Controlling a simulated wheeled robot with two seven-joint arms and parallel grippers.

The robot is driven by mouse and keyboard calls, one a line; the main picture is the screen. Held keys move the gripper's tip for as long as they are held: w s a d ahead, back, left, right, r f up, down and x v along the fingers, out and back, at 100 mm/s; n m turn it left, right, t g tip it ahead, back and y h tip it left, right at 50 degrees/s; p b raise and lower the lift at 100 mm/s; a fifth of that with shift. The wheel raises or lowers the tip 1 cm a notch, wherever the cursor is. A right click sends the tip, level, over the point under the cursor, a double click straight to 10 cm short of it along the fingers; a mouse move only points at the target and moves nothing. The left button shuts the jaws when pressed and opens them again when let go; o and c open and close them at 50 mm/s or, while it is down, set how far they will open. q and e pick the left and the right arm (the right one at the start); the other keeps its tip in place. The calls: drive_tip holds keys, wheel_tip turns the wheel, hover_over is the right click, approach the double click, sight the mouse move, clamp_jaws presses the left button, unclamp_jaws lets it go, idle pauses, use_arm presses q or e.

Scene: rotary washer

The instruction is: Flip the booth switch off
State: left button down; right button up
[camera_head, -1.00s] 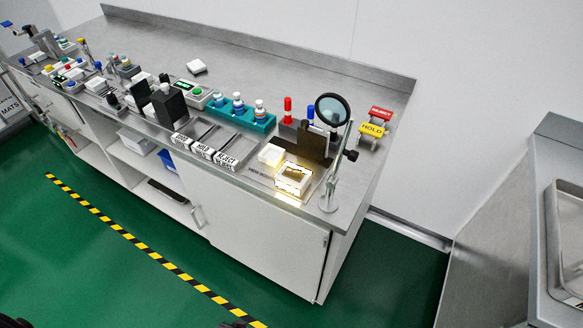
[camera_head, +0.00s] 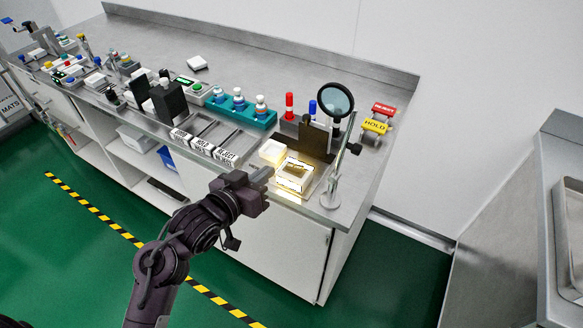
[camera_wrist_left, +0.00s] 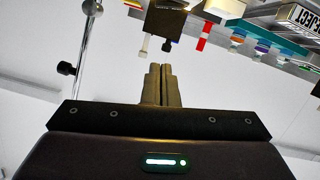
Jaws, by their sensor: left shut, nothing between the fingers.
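The lit inspection booth (camera_head: 291,178) is a pale, glowing box at the near right end of the steel bench, with a dark panel (camera_head: 315,141) standing behind it. I cannot make out the booth switch for certain. My left gripper (camera_head: 264,175) is in front of the bench, its fingertips just left of the lit box in the picture. In the left wrist view its two fingers (camera_wrist_left: 160,85) are together and empty, pointing toward a dark block (camera_wrist_left: 165,22) with small stubs under it. My right gripper is not in view.
A magnifier (camera_head: 334,103) on a stand is right of the booth. Label-fronted trays (camera_head: 206,150), a teal bottle rack (camera_head: 236,110) and red and blue markers are to the left and behind.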

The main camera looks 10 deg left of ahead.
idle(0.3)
use_arm(q)
drive_tip(key=p, duration=0.2)
hover_over(292, 177)
drive_tip(key=a, duration=0.1)
drive_tip(key=shift+f, duration=0.95)
drive_tip(key=f, duration=0.2)
drive_tip(key=shift+w+d+f+p, duration=0.1)
drive_tip(key=shift+d+f+p, duration=0.2)
drive_tip(key=shift+d+f, duration=0.1)
drive_tip(key=shift+f, duration=0.75)
